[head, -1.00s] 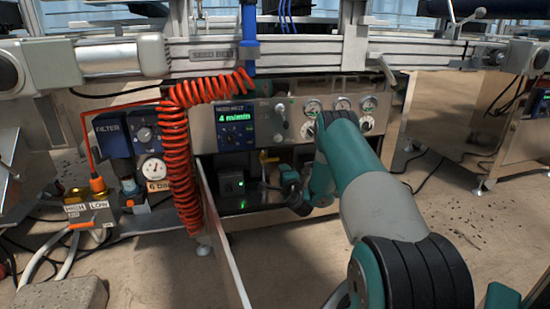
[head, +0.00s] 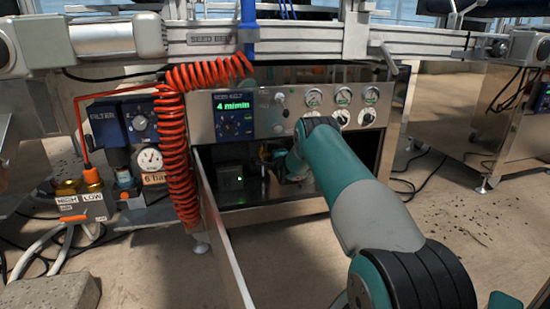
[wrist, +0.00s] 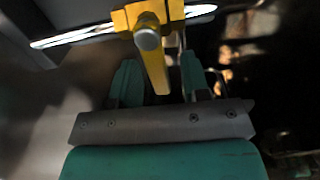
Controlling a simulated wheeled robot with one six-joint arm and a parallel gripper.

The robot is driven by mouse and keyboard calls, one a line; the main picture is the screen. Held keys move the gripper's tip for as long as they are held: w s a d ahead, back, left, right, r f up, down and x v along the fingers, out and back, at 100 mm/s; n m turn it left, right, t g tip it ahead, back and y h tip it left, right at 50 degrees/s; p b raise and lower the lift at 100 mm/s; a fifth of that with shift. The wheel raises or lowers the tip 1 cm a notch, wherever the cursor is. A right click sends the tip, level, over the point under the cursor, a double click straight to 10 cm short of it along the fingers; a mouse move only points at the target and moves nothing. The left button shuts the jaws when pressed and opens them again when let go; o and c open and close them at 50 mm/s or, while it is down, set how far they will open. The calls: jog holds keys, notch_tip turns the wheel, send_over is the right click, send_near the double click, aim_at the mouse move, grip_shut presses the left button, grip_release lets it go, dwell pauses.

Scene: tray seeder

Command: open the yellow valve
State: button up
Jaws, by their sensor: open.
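The yellow valve (wrist: 176,13) is at the top of the wrist view, on a pale pipe. Its yellow lever (wrist: 157,72) points down the picture, with a grey round bolt head at its upper end. My gripper (wrist: 158,65) is open, with one teal finger on each side of the lever and a visible gap on both sides. I cannot tell how deep the lever sits between the fingers. In the head view, only a little yellow of the valve shows inside the open cabinet, mostly hidden by my wrist and gripper.
The cabinet's open door (head: 223,245) stands out on the left of my arm. A coiled red hose (head: 178,150) hangs left of the opening. A dark box with a green light (head: 230,177) sits inside. The display panel (head: 233,116) and gauges are above.

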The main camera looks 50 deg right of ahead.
grip_shut()
